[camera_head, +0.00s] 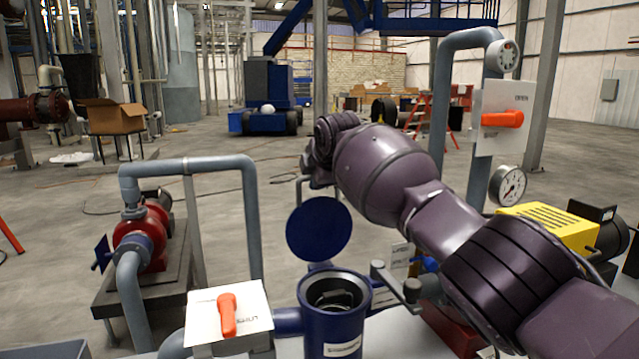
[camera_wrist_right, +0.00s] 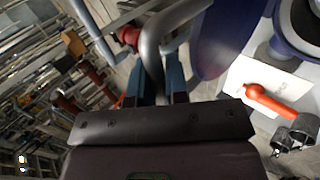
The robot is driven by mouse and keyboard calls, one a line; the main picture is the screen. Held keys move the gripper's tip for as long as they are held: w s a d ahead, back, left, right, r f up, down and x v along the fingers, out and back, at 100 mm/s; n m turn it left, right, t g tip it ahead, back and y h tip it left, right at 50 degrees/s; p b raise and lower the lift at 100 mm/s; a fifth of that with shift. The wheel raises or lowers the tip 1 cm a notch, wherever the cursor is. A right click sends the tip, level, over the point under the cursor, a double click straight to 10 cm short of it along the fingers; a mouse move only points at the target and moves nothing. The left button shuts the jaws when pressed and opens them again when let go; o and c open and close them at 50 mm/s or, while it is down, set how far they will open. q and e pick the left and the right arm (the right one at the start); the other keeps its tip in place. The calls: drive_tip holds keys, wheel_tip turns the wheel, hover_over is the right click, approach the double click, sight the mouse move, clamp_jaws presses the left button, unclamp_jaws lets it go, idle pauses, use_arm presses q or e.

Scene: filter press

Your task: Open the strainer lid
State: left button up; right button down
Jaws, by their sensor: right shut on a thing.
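The strainer (camera_head: 335,325) is a dark blue cylinder at the bottom middle of the head view, its round mouth uncovered. Its dark blue disc lid (camera_head: 319,229) stands up above and behind the mouth. My right gripper (camera_wrist_right: 153,88) is shut on a grey curved bar (camera_wrist_right: 152,52), which looks like the lid's handle. In the head view my right arm reaches in from the right, and its links hide most of that grip. My left gripper is not in view.
A white plate with an orange lever (camera_head: 228,316) stands left of the strainer. A swing arm with a dark knob (camera_head: 411,290) is at its right. Grey pipes (camera_head: 190,165), a red pump (camera_head: 150,235) and a yellow-covered unit (camera_head: 545,228) stand around. Open floor lies behind.

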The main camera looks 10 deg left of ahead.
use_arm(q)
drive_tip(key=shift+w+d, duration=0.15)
use_arm(e)
drive_tip(key=shift+r, duration=0.1)
drive_tip(key=c, duration=1.1)
unclamp_jaws()
drive_tip(key=shift+c, duration=0.2)
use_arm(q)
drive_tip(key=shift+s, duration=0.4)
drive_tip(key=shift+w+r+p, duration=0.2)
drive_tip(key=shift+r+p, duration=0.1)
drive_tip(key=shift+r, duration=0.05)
use_arm(e)
drive_tip(key=shift+s+d+r, duration=0.15)
drive_tip(key=shift+s+r, duration=0.1)
drive_tip(key=shift+r, duration=0.2)
use_arm(q)
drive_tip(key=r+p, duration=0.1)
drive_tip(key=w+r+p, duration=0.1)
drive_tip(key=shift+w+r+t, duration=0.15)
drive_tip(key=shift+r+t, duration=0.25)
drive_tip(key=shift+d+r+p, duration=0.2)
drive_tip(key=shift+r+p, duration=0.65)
drive_tip(key=shift+p, duration=0.35)
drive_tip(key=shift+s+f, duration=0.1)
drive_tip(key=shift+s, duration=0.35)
use_arm(e)
drive_tip(key=v, duration=1)
